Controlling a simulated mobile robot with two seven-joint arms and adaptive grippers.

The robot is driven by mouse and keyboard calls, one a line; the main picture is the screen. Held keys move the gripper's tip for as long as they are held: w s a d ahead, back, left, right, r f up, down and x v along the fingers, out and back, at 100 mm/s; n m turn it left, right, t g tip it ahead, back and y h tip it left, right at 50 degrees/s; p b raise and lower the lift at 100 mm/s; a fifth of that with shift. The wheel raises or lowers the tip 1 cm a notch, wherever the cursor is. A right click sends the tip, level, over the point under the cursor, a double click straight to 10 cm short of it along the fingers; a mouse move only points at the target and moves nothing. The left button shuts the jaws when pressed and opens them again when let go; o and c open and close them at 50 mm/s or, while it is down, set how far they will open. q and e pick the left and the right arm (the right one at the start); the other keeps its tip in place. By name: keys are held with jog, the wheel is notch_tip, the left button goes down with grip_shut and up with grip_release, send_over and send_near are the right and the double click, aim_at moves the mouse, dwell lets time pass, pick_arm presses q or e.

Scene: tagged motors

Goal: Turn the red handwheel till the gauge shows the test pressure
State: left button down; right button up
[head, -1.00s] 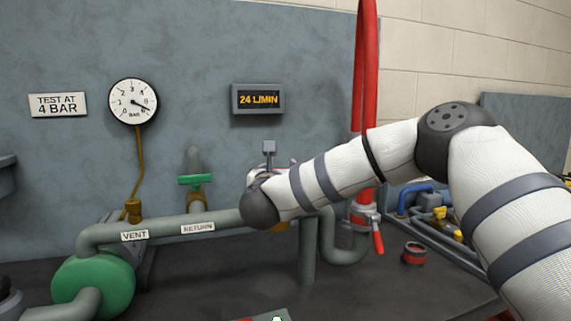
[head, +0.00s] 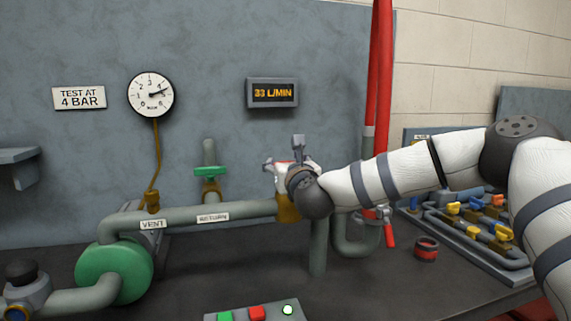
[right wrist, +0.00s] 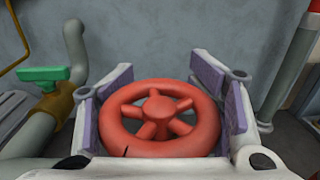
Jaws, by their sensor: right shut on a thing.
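The red handwheel (right wrist: 159,106) fills the middle of the right wrist view. In the head view my right gripper (head: 285,172) is at the valve on the grey-green pipe, and my wrist hides most of the wheel. The round white gauge (head: 151,95) hangs on the wall; its needle points right and slightly up, around the 4 to 5 marks. My left gripper is not in view.
A display (head: 272,93) reads 33 L/MIN. A green-handled valve (head: 210,171) stands left of my gripper, and a red hose (head: 380,80) hangs to its right. A button panel (head: 255,311) lies in front. A red-and-black ring (head: 426,248) sits on the bench.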

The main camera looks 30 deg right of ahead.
jog(key=shift+f, duration=0.1)
jog(key=o, duration=1)
jog(key=shift+s, duration=0.1)
jog(key=shift+c, duration=0.2)
jog(key=v, duration=1.2)
jog(key=shift+a, duration=0.1)
